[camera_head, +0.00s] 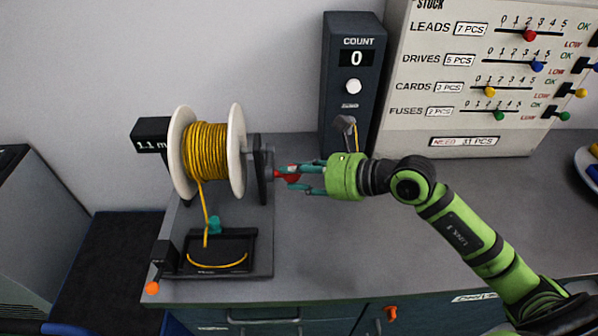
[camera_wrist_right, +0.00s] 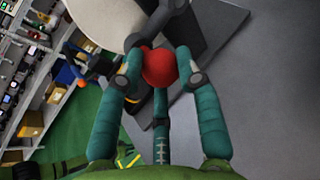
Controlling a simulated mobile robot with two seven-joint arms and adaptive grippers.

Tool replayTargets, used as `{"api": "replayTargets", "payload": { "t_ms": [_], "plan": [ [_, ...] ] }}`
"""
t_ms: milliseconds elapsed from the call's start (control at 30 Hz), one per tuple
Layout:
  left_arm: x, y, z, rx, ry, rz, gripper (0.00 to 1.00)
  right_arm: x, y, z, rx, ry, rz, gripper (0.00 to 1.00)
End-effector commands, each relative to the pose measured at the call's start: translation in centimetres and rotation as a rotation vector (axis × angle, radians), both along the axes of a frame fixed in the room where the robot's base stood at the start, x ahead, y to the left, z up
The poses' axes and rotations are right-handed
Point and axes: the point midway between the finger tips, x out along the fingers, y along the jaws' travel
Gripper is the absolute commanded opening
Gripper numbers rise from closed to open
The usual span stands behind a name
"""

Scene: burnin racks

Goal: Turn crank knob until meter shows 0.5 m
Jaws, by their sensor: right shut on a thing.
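A spool (camera_head: 236,150) with white flanges and yellow cable (camera_head: 206,152) stands on a dark base plate (camera_head: 262,262). A black meter (camera_head: 151,144) at its left reads 1.1 m. A red crank knob (camera_head: 291,174) is on the crank at the spool's right side; it also shows in the right wrist view (camera_wrist_right: 158,67). My right gripper (camera_head: 297,178) is shut on the red knob, its teal fingers around it. The cable hangs down from the spool past a teal piece (camera_head: 214,225) to a black tray (camera_head: 224,246). My left gripper is not in view.
A dark counter box (camera_head: 353,60) reading 0 stands behind my right gripper. A white stock board (camera_head: 470,90) with coloured sliders stands at the back right. An orange ball-ended lever (camera_head: 152,288) is at the base's front left. The bench (camera_head: 400,240) is clear in the middle.

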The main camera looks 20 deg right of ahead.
Motion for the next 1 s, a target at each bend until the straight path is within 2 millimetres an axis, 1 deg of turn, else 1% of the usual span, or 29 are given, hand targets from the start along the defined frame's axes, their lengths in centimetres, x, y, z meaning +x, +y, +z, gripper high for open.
{"api": "replayTargets", "payload": {
  "t_ms": [33,100,533,900,1000],
  "plan": [
    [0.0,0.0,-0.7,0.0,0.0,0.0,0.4,0.1,-0.1,-0.7,0.0,-0.001,-0.002,0.04],
    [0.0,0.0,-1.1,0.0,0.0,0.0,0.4,0.1,-0.1,-1.1,0.0,-0.001,-0.002,0.04],
    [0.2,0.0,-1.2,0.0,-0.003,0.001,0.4,0.2,-0.1,-1.3,-0.001,-0.004,-0.002,0.04],
    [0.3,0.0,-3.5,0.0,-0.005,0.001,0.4,1.2,-0.4,-3.4,0.0,-0.005,-0.004,0.04],
    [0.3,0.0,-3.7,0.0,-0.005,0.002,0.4,1.4,-0.5,-3.5,0.0,-0.005,-0.004,0.04]
  ]
}}
